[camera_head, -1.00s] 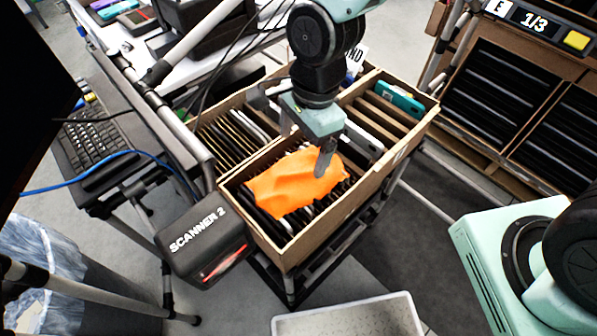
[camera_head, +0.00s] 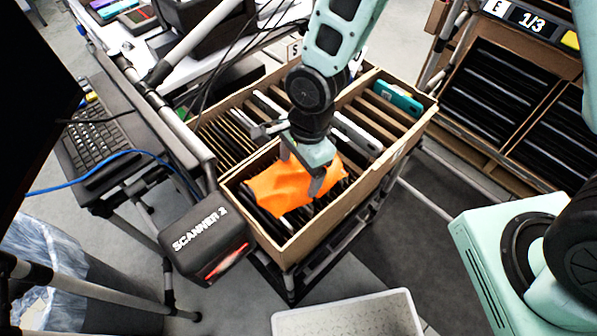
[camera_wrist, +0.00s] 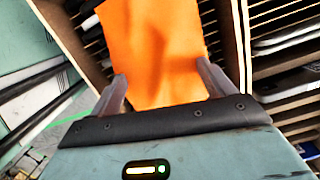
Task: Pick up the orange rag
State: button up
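The orange rag (camera_head: 282,187) lies crumpled over the slotted dark items in the near compartment of the cardboard carton (camera_head: 292,247). My gripper (camera_head: 302,170) is over the rag in the head view, and one finger hides part of it. In the wrist view the rag (camera_wrist: 155,50) fills the space ahead of and between the two fingers of my gripper (camera_wrist: 163,85). The fingers are wide apart, one at each side of the rag. I cannot tell whether they touch it.
A black scanner box (camera_head: 207,240) stands at the carton's left corner. A teal phone (camera_head: 398,97) and grey devices (camera_head: 357,132) stand in the other compartments. A pale tray (camera_head: 347,317) is on the floor in front. A rack (camera_head: 510,90) stands at right.

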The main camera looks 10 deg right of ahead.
aim_at(300, 171)
jog(key=c, duration=0.7)
jog(key=shift+c, duration=0.2)
notch_tip(300, 171, up, 10)
jog(key=shift+b, duration=0.3)
jog(key=shift+o, duration=0.5)
